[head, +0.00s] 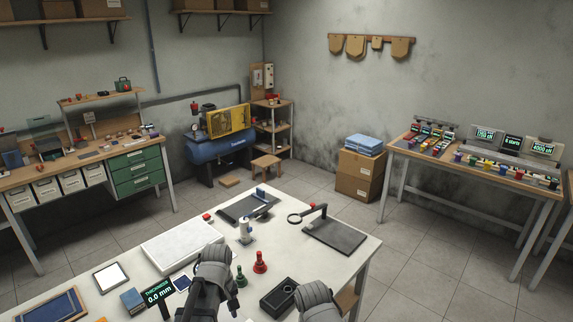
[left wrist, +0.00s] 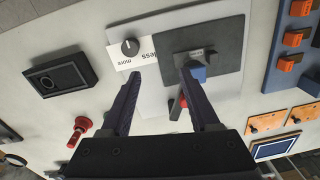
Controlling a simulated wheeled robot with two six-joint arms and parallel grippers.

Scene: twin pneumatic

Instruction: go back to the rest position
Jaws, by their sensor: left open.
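My left gripper (left wrist: 160,75) is open in the left wrist view. Its two dark fingers are spread apart above the white table, with no object held between them. A red and dark piece lies near the right finger, partly hidden by it. In the head view my left arm comes up from the bottom middle over the table (head: 325,262); its fingertips are not clear there. Part of my right arm shows at the bottom right of the middle, but its gripper fingers are not visible.
A red pawn-shaped piece (head: 260,263), a green one (head: 240,278) and a black box (head: 278,298) stand between my arms. A thickness display (head: 158,293) stands left of my left arm. A dark plate (head: 335,236) lies at the table's far right.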

